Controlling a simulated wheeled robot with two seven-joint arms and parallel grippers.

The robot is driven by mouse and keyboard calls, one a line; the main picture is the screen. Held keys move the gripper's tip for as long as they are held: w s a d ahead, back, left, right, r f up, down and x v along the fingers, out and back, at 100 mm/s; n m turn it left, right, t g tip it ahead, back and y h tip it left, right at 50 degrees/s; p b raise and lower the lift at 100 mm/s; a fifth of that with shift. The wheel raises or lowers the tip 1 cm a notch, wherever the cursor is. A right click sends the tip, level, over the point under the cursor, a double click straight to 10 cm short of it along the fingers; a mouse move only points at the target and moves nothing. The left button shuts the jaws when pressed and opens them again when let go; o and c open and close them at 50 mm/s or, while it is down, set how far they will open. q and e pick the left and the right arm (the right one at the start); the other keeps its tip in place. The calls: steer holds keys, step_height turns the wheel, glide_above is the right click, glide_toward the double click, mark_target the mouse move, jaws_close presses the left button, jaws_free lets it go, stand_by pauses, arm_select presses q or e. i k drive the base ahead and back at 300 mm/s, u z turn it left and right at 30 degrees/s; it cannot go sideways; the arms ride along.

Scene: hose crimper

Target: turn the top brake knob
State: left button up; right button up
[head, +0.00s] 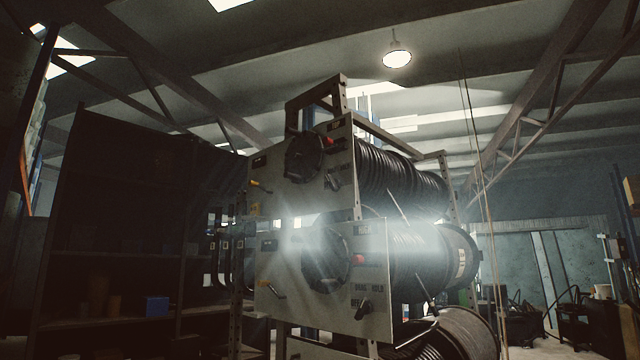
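The hose reel rack stands at the centre of the head view, with a pale upper panel (278,208) and a pale lower panel (345,325). A small dark knob (333,180) sits at the lower right of the upper panel, probably the top brake knob; its lettering is too small to read. A similar dark knob (362,308) sits on the lower panel beside small lettering. Each panel also has a large black disc, a red part and a yellow handle; the upper disc (304,158) is left of the red part (328,141). Neither gripper is in view.
Hose-wound drums (400,180) extend behind the panels to the right. A dark shelf unit (125,190) with a blue box (157,306) stands at the left. Dark equipment (585,320) stands at the far right. Thin rods stick out beside the drums.

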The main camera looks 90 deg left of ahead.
mark_target(335, 184)
steer(key=k, duration=0.7)
steer(key=u, duration=1.4)
steer(key=i, duration=0.5)
steer(key=z, duration=0.05)
